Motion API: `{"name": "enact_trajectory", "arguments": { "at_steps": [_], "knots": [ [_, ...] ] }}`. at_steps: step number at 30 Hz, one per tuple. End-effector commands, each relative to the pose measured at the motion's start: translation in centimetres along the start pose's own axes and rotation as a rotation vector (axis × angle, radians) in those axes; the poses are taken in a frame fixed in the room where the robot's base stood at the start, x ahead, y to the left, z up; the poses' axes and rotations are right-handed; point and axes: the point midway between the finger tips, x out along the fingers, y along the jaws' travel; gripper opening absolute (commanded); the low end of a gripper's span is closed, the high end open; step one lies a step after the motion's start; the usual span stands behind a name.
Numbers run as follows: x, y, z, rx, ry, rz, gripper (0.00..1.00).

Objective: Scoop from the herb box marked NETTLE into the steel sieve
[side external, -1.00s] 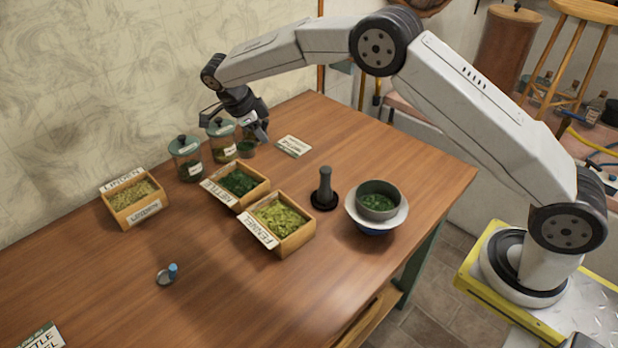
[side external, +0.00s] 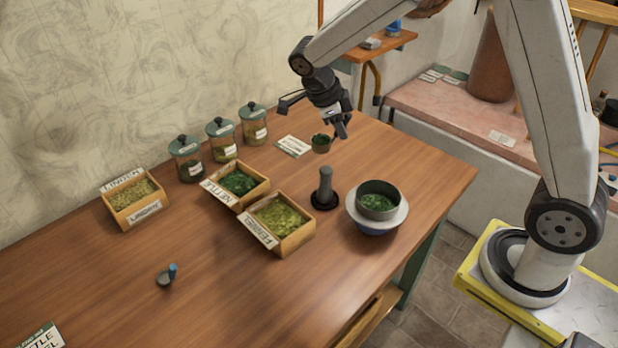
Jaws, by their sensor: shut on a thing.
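My gripper (side external: 338,128) is shut on a small dark scoop (side external: 321,146) heaped with dark green herb, held above the far right part of the table. The herb box marked NETTLE (side external: 257,193) is wooden and open, with dark green leaves in it, to the left of and nearer than my gripper. Its label is partly readable. The steel sieve (side external: 363,202) sits in a white-rimmed bowl (side external: 352,213) to the right and nearer, with some dark green herb inside. The exact grip on the scoop is too small to see clearly.
A grey pestle-like thing (side external: 325,186) stands upright left of the sieve. The FENNEL box (side external: 297,240) and LINDEN box (side external: 149,215) flank the NETTLE box. Several lidded jars (side external: 222,141) line the back, near a flat card (side external: 293,146). A blue-knobbed piece (side external: 166,277) lies at front left.

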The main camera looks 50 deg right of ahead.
Motion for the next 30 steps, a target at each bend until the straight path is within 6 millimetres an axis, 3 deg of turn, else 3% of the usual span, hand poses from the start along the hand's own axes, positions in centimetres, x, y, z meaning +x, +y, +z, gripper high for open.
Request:
{"name": "enact_trajectory", "arguments": {
  "at_steps": [9,15,30],
  "knots": [
    [1.7,3.2,-5.9,0.061,0.007,0.028,0.0],
    [2.6,4.9,-8.2,0.087,0.01,0.042,0.0],
    [3.2,5.7,-9.2,0.099,0.011,0.048,0.0]
  ]
}}
